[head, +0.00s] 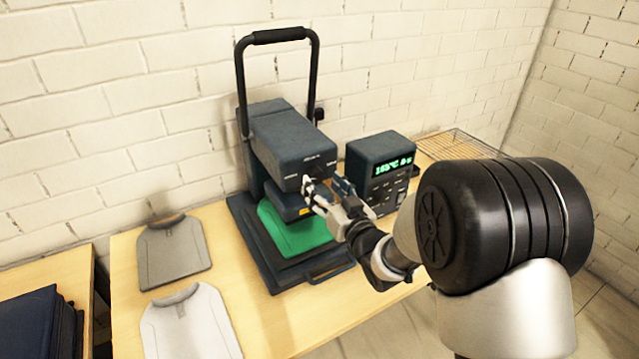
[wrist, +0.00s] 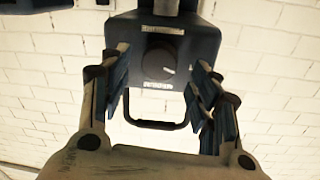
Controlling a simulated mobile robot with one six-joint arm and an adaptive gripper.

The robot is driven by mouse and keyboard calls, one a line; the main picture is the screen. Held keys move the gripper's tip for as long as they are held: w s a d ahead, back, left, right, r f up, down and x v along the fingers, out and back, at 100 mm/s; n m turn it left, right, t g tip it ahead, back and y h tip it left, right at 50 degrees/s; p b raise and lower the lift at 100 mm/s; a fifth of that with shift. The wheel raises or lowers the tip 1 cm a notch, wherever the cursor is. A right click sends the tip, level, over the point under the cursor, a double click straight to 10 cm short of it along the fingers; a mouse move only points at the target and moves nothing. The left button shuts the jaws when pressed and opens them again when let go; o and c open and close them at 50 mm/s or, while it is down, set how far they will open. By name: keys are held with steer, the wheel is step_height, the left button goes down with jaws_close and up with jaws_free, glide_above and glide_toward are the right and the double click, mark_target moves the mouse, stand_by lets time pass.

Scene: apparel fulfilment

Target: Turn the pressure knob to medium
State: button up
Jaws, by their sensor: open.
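The pressure knob (wrist: 159,64) shows in the wrist view as a round dark dial with a pale pointer mark, on the dark blue front face of the heat press head (wrist: 200,45). The pointer aims toward the right and slightly down in that picture. The label by the knob is too blurred to read. My gripper (head: 322,190) is at the front of the press head (head: 285,140) in the head view and hides the knob there. In the wrist view my open gripper (wrist: 160,85) has a finger on each side of the knob, apart from it.
A green garment (head: 295,232) lies on the lower plate under the press head. A control box (head: 380,155) with a green display stands to the right. A grey shirt (head: 172,252) and a white shirt (head: 190,325) lie on the table to the left. A black handle (head: 278,37) rises above.

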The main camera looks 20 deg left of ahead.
mark_target(317, 176)
steer(key=shift+x, duration=1.4)
steer(key=shift+c, duration=0.2)
steer(key=c, duration=1)
steer(key=shift+c, duration=0.2)
steer(key=shift+m, duration=0.3)
steer(key=m, duration=0.2)
steer(key=shift+m, duration=0.4)
steer(key=m, duration=0.3)
steer(key=shift+w+r+m+g, duration=0.1)
steer(key=shift+m+g, duration=0.2)
steer(key=m+p, duration=0.2)
steer(key=m, duration=0.4)
steer(key=shift+d+p, duration=0.1)
steer(key=shift+p, duration=0.2)
